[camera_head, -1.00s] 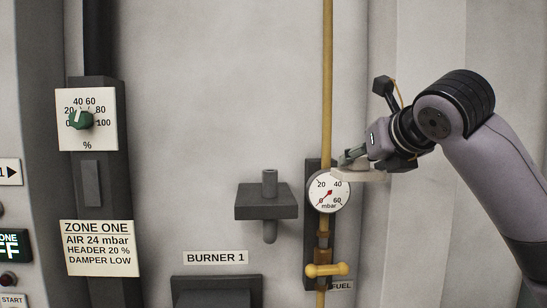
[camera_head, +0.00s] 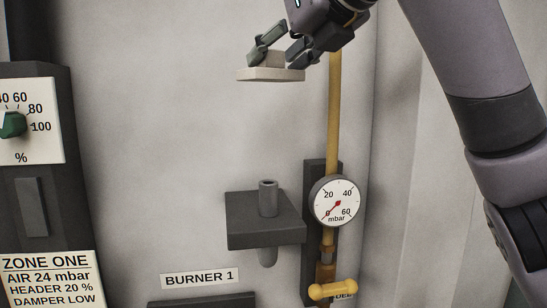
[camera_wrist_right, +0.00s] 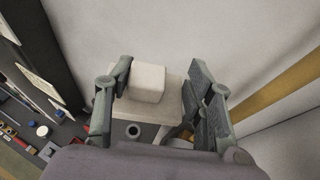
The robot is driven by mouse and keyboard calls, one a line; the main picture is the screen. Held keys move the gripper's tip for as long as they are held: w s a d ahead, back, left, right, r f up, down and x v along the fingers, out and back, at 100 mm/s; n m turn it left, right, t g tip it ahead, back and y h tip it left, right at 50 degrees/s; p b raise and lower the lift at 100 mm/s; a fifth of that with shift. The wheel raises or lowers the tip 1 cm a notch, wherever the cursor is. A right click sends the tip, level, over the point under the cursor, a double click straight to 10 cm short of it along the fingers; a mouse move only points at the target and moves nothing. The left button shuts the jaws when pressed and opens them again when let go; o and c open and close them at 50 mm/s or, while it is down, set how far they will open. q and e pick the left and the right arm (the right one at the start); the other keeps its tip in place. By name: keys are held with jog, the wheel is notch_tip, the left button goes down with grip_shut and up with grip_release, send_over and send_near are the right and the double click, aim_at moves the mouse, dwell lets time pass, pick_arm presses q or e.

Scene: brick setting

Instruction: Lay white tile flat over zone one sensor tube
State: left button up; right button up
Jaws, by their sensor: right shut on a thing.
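The white tile (camera_head: 258,75) has a block-shaped grip on top and hangs roughly level in my right gripper (camera_head: 277,50). My right gripper is shut on this grip block (camera_wrist_right: 147,80); the tile plate (camera_wrist_right: 172,105) spreads below the fingers in the right wrist view. The sensor tube (camera_head: 268,198) is a short grey upright tube on a dark bracket (camera_head: 262,228) on the wall. The tile is well above the tube, apart from it. The tube's open top (camera_wrist_right: 133,130) shows below the tile's edge in the right wrist view. My left gripper is not in view.
A yellow pipe (camera_head: 334,120) runs down the wall right of the tube. A pressure gauge (camera_head: 337,200) and a yellow valve handle (camera_head: 333,290) sit beside the bracket. A dark panel with a green knob (camera_head: 12,124) is at left. The wall between is clear.

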aim_at(282, 81)
jog(key=f, duration=0.4)
jog(key=shift+s+d+f, duration=0.15)
jog(key=shift+s+f, duration=0.1)
jog(key=shift+f, duration=0.15)
jog(key=f, duration=0.2)
jog(key=w+f+p, duration=0.1)
jog(key=f, duration=0.1)
jog(key=a+f, duration=0.1)
jog(key=f, duration=0.1)
jog(key=shift+w+f, duration=0.15)
jog(key=shift+f, duration=0.2)
notch_tip(282, 81, down, 3)
jog(key=shift+d+f+p, duration=0.1)
jog(key=shift+p, duration=0.55)
jog(key=shift+f, duration=0.45)
jog(key=o, duration=1.2)
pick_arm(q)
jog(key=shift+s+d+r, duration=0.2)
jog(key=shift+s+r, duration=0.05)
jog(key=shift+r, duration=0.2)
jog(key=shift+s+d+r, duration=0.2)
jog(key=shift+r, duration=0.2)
